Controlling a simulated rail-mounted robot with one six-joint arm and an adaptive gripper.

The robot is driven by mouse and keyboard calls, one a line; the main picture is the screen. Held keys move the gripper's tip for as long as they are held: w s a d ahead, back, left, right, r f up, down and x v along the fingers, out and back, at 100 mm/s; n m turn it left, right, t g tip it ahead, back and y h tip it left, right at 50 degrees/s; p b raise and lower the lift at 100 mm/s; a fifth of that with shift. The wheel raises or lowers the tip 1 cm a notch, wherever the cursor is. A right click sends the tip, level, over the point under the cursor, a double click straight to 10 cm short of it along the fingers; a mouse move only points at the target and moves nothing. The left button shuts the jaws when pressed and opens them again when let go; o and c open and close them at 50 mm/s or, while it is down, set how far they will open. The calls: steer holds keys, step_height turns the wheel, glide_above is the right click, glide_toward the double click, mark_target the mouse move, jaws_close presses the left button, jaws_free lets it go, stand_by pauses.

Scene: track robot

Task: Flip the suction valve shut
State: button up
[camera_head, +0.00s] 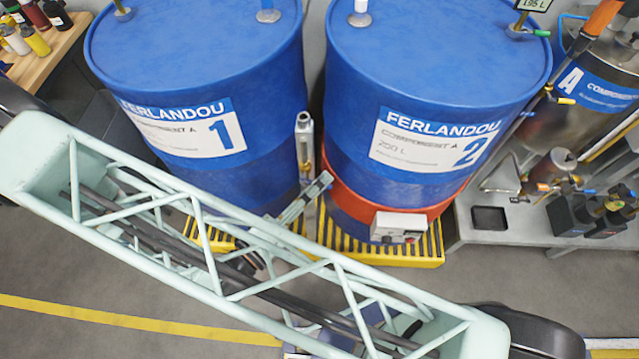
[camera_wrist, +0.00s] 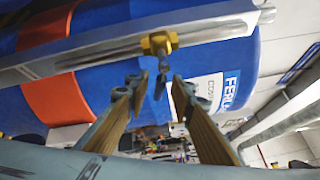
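In the wrist view, a small brass valve body (camera_wrist: 159,43) sits on a grey metal pipe or profile (camera_wrist: 100,52) in front of a blue drum. A thin dark lever (camera_wrist: 160,84) hangs from the brass part in the picture. My gripper (camera_wrist: 156,94) is open, its two tan-padded fingers pointing at the valve. The lever shows in the gap between the fingertips; I cannot tell whether either finger touches it.
Drum 1 (camera_head: 196,60) and drum 2 (camera_head: 436,70) stand close together on yellow grating (camera_head: 330,247). Drum 2 has an orange band with a control box (camera_head: 398,227). A grey upright fitting (camera_head: 304,145) stands between them. A shelf with a steel tank (camera_head: 575,95) is at right.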

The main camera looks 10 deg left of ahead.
jaws_close()
steer(key=shift+r, duration=0.1)
stand_by(0.3)
steer(key=shift+d+r+n+t+h+p, duration=0.1)
steer(key=shift+r+n+t+h+p, duration=0.15)
steer(key=shift+n+t+p, duration=0.35)
steer(key=shift+r+n+t+h+p, duration=0.15)
steer(key=shift+r+n+t, duration=0.2)
steer(key=shift+n, duration=0.45)
jaws_free()
